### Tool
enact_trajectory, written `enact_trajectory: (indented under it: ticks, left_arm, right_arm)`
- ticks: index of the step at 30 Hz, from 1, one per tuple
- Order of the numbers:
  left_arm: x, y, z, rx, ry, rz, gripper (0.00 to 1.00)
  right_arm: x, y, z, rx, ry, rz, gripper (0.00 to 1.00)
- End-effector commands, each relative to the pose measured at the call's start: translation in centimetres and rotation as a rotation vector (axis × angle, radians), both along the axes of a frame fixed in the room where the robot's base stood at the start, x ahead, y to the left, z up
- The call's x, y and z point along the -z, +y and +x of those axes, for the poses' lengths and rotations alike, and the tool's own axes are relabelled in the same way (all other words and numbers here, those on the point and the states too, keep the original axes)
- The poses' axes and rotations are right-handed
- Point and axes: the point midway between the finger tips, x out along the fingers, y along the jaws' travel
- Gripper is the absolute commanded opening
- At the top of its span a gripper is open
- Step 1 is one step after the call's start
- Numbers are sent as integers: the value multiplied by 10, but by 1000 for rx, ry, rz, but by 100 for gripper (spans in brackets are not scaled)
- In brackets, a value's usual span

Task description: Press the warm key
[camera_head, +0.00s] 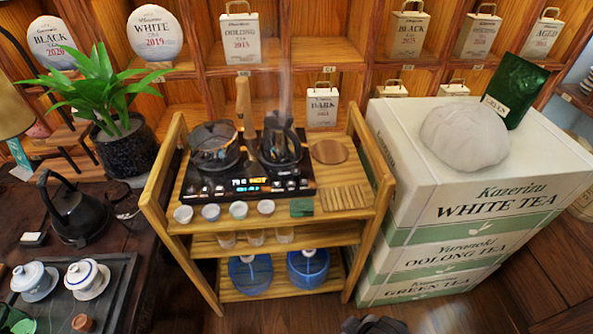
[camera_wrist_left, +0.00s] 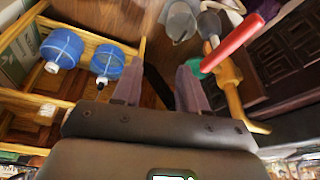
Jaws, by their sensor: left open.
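The black two-plate tea stove (camera_head: 222,191) stands on top of the wooden cart in the head view. Its front panel has a lit display (camera_head: 246,185) with small marks on both sides. The marks are too small to read, so I cannot tell which is the warm key. A glass pot (camera_head: 214,146) sits on the left plate and a dark kettle (camera_head: 281,145) on the right one. My left gripper (camera_wrist_left: 158,92) shows in its wrist view with fingers apart and nothing between them. It is away from the stove, which that view does not show. My right gripper is not identifiable.
Small cups (camera_head: 238,210) line the cart's top in front of the stove. A green block (camera_head: 302,207) and slatted wood piece (camera_head: 344,198) lie to their right. Stacked tea boxes (camera_head: 474,215) stand right of the cart. Blue jugs (camera_head: 250,274) sit on its bottom shelf.

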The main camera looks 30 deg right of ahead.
Motion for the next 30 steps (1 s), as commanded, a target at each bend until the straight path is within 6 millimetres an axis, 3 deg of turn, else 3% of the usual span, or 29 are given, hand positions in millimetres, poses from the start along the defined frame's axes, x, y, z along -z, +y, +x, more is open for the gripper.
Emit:
enact_trajectory:
  ticks: [12, 14, 21, 30]
  left_arm:
    - [0, 2, 0, 6, 1, 10, 43]
    - [0, 3, 0, 8, 0, 12, 36]
    - [0, 3, 0, 9, 0, 14, 0]
    - [0, 2, 0, 5, 1, 9, 0]
  right_arm:
    - [0, 0, 0, 0, 0, 0, 0]
    - [0, 0, 0, 0, 0, 0, 0]
    - [0, 0, 0, 0, 0, 0, 0]
    - [0, 0, 0, 0, 1, 0, 0]
